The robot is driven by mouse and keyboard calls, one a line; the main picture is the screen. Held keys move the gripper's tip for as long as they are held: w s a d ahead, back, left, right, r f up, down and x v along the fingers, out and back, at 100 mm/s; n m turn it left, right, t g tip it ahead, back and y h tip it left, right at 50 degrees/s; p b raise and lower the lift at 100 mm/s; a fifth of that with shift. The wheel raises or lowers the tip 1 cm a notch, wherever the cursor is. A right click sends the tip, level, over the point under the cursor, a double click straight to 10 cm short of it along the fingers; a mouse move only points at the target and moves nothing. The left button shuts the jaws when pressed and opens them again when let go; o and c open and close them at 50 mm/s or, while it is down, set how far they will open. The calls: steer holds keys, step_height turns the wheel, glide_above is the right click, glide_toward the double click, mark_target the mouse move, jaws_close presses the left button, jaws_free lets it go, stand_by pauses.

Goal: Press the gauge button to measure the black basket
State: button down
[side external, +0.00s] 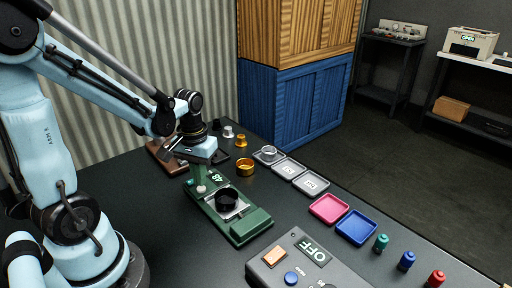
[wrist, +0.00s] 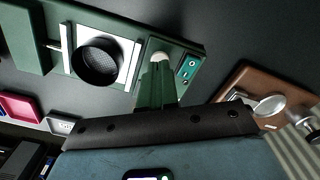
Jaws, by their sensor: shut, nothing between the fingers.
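The green gauge (side external: 240,225) lies on the dark table, with the black basket (side external: 228,198) on its pale plate. In the wrist view the basket (wrist: 97,62) shows as an open mesh-bottomed cup. The gauge's lit display (side external: 216,177) shows digits that are hard to read. The pale round gauge button (wrist: 160,56) shows in the wrist view just beyond my fingertips. My gripper (side external: 201,183) is shut and empty, pointing down over the button end of the gauge. The fingers (wrist: 157,75) partly overlap the button, and I cannot tell if they touch it.
A brown device (wrist: 262,95) stands beside the gauge. A grey control box (side external: 300,265) marked OFF is in front.

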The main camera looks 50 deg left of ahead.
steer(key=shift+f, duration=0.8)
steer(key=shift+r, duration=2.2)
steer(key=shift+r, duration=0.1)
